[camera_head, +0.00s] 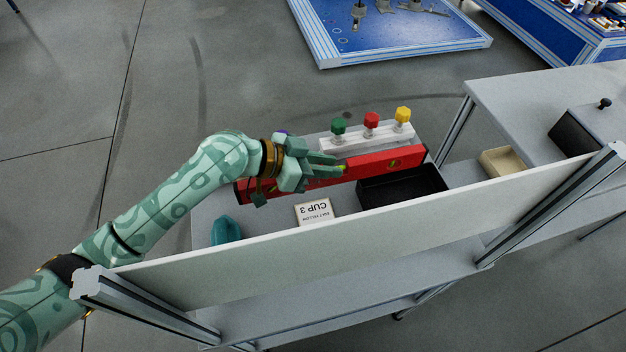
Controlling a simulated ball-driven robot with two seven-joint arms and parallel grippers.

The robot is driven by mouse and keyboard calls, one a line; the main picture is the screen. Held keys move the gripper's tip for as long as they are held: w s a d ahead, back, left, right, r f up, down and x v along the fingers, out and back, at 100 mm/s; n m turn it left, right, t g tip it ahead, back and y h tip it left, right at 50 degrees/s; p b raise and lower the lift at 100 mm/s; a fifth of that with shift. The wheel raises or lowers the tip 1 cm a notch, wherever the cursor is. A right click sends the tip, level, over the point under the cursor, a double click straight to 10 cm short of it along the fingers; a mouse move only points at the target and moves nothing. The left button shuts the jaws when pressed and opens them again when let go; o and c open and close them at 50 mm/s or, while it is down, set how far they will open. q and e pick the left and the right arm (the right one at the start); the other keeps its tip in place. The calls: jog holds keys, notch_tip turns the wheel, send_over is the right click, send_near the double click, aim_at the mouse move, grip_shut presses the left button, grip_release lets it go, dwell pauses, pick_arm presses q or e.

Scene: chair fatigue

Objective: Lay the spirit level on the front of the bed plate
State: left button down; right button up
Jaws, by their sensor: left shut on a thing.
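The red spirit level (375,165) is long, with yellowish vials. It lies lengthwise across the grey bench, behind the black tray, and its left end passes under my left gripper. My left gripper (338,169) comes in from the left and is shut on the level left of its middle. The fingers hide part of the level. I cannot tell whether the level touches the bench. The blue bed plate (400,35), with pale metal edges, lies beyond the bench at the top, apart from the level. My right gripper is not in view.
A white rack (365,138) with green, red and yellow knobs stands just behind the level. A black tray (405,187), a "CUP 3" card (315,211) and a teal object (225,230) are in front. A white panel (400,225) runs along the bench's near side.

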pick_arm(q)
jog(key=a+f+b, duration=0.1)
jog(key=f, duration=0.1)
jog(key=w+f+b, duration=0.1)
jog(key=f, duration=0.1)
jog(key=w+a+f+b, duration=0.1)
jog(key=f, duration=0.2)
jog(key=shift+a, duration=0.35)
jog(key=shift+s+r, duration=0.1)
jog(key=shift+r, duration=0.05)
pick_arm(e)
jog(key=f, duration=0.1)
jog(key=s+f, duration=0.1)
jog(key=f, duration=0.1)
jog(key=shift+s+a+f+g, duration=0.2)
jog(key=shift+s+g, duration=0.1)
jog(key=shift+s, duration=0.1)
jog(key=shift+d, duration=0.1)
pick_arm(q)
jog(key=c, duration=1.2)
grip_release()
jog(key=shift+c, duration=0.2)
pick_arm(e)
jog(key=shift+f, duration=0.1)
